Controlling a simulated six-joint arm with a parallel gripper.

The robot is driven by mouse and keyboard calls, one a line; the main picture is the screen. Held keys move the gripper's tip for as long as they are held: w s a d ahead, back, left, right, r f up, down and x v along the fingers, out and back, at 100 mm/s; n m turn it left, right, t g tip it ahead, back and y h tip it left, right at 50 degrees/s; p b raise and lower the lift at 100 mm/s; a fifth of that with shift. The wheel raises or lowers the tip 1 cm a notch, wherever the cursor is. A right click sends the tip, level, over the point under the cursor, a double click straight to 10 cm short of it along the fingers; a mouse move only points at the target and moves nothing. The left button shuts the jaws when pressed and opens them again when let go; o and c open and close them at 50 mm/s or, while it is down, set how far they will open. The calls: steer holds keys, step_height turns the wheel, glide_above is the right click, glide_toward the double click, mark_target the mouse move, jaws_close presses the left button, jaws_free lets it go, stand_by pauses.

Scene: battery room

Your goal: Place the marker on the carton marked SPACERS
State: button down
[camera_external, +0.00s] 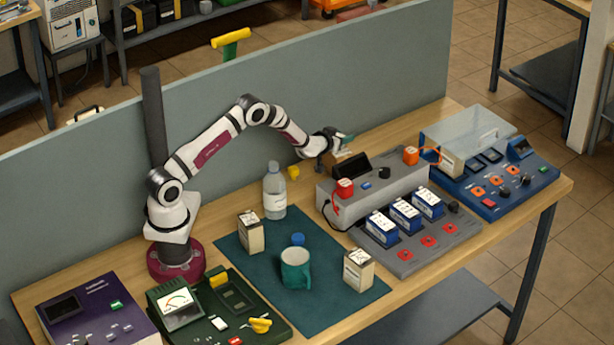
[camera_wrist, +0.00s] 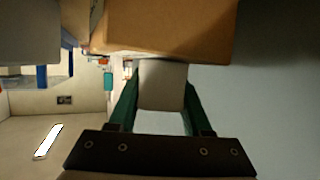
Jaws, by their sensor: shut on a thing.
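My gripper (camera_external: 342,140) is at the back of the bench, above and behind the grey charger unit. In the wrist view its green fingers (camera_wrist: 161,97) are shut on a pale grey, blunt-ended piece (camera_wrist: 163,83); I cannot tell whether this is the marker. Small pale cartons stand on the mat's left (camera_external: 250,237), the mat's right (camera_external: 358,275) and the blue unit (camera_external: 451,163). I cannot read SPACERS on any.
A clear bottle (camera_external: 275,192), green mug (camera_external: 295,270) and blue cap (camera_external: 298,239) stand around the dark mat (camera_external: 325,300). The grey charger unit (camera_external: 330,200) and blue unit (camera_external: 500,190) fill the right side. A grey partition (camera_external: 330,85) runs behind the bench.

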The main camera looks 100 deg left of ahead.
steer(key=shift+c, duration=1.7)
jaws_free()
steer(key=shift+r, duration=0.1)
